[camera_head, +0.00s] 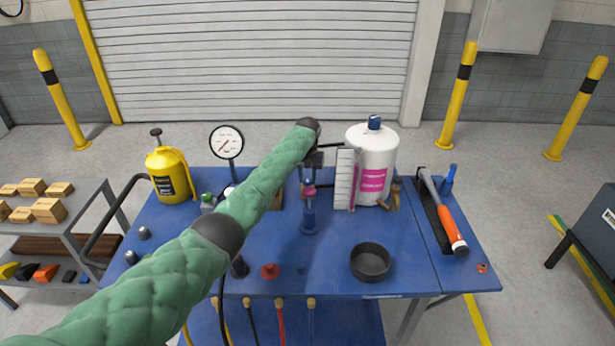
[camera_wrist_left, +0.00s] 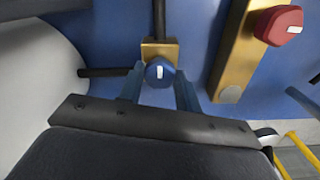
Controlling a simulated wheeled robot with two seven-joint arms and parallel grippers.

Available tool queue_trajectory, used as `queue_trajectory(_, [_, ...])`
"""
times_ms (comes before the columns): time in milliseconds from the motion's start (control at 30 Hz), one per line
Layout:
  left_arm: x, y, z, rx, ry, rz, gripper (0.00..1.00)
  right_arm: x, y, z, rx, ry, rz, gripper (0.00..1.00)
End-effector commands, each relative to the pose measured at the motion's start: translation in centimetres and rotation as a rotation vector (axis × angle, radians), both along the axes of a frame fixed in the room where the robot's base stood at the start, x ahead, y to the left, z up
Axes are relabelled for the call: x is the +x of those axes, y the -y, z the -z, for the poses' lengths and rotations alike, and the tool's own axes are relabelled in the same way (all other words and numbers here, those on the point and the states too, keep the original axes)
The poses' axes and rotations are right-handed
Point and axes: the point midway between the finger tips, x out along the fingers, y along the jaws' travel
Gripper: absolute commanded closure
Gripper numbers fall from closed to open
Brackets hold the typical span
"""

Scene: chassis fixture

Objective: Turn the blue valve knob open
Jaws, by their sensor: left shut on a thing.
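The blue valve knob (camera_wrist_left: 160,73) sits on a small brass valve body (camera_wrist_left: 160,50) in the left wrist view, and its white mark runs up and down in that picture. My left gripper (camera_wrist_left: 160,88) has one finger on each side of the knob and is shut on it. In the head view my green-sleeved left arm reaches across the blue bench to the left gripper (camera_head: 311,168), in front of the white tank; I cannot make out the blue knob there. My right gripper is not in view.
A red knob (camera_wrist_left: 279,26) on a brass bar is close on the right in the wrist view. The white tank (camera_head: 371,160), pressure gauge (camera_head: 227,142), yellow can (camera_head: 171,174), black bowl (camera_head: 370,262) and orange-handled hammer (camera_head: 452,228) stand or lie around the bench.

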Motion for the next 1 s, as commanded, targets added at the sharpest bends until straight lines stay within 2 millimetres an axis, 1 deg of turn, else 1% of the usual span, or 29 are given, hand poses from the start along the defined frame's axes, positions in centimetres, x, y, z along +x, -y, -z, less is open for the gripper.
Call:
queue_trajectory(33, [0.2,0.0,-0.3,-0.001,0.006,-0.004,0.89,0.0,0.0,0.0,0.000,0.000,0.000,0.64])
queue_trajectory(400, [0.2,0.0,-0.4,-0.001,0.006,-0.006,0.89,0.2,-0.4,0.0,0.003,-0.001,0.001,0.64])
queue_trajectory(433, [0.2,0.0,-0.4,-0.001,0.007,-0.006,0.62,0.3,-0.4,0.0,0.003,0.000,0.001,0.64])
queue_trajectory(500, [0.2,0.0,-0.4,-0.001,0.006,-0.006,0.49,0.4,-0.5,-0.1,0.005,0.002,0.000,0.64])
queue_trajectory(533, [0.2,0.0,-0.3,-0.001,0.006,-0.006,0.45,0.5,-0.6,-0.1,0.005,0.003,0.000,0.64])
queue_trajectory(833, [0.1,0.0,-0.2,-0.001,0.003,-0.005,0.45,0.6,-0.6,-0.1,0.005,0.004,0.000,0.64])
queue_trajectory(967, [0.1,0.1,-1.0,-0.002,0.005,-0.005,0.45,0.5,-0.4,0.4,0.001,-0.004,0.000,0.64])
queue_trajectory(1000, [0.1,0.1,-1.5,-0.001,0.004,-0.005,0.45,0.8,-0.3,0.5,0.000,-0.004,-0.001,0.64])
